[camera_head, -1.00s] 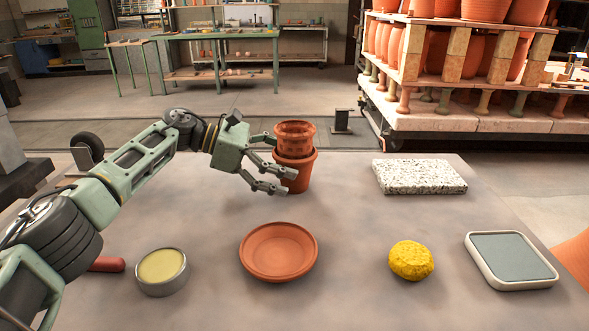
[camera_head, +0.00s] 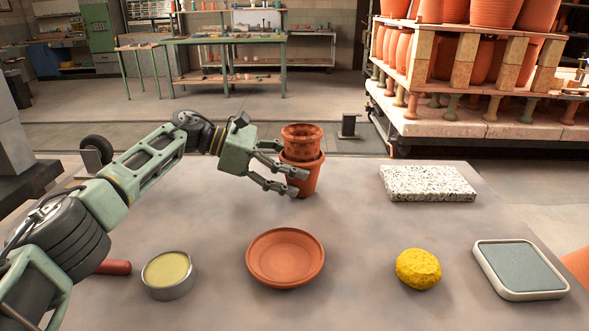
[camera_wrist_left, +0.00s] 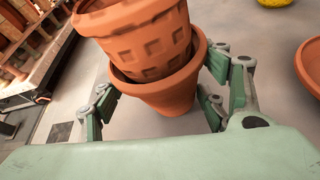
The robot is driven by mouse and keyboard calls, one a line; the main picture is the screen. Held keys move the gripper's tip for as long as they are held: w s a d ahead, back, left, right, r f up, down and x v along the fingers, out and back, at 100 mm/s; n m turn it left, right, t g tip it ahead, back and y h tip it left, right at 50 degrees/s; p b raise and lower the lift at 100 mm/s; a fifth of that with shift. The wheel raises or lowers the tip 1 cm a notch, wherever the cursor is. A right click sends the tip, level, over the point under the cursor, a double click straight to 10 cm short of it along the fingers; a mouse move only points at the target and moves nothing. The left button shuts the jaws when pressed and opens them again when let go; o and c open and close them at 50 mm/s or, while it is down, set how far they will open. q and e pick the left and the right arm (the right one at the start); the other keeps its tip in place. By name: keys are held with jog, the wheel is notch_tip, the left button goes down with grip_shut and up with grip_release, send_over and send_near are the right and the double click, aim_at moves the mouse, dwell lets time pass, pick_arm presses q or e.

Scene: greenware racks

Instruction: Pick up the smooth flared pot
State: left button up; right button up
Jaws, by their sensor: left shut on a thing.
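The smooth flared pot (camera_head: 304,182) is plain terracotta with a thick rim and stands upright on the table. A second terracotta pot with a pattern of square dents (camera_head: 302,139) sits in its mouth and sticks up above the rim. My left gripper (camera_head: 286,166) reaches in from the left, its fingers around the smooth pot and shut on it. In the left wrist view the smooth pot (camera_wrist_left: 165,96) lies between the fingers, the dented pot (camera_wrist_left: 140,42) tilted in the picture above it. The far finger is partly hidden behind the pots. My right gripper is not in view.
On the table (camera_head: 350,235) are a terracotta dish (camera_head: 285,258), a round tin (camera_head: 169,275), a yellow sponge (camera_head: 418,269), a framed grey pad (camera_head: 520,268) and a speckled slab (camera_head: 428,183). A loaded pot rack (camera_head: 460,120) stands behind right. The table between the pots and slab is clear.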

aim_at(307, 154)
pick_arm(q)
notch_tip(307, 154, up, 4)
jog(key=shift+r, duration=0.1)
jog(key=s+d+r, duration=0.5)
jog(key=d+r, duration=0.1)
jog(key=d, duration=0.4)
jog(key=shift+s+d+r, duration=0.15)
jog(key=shift+s+r, duration=0.2)
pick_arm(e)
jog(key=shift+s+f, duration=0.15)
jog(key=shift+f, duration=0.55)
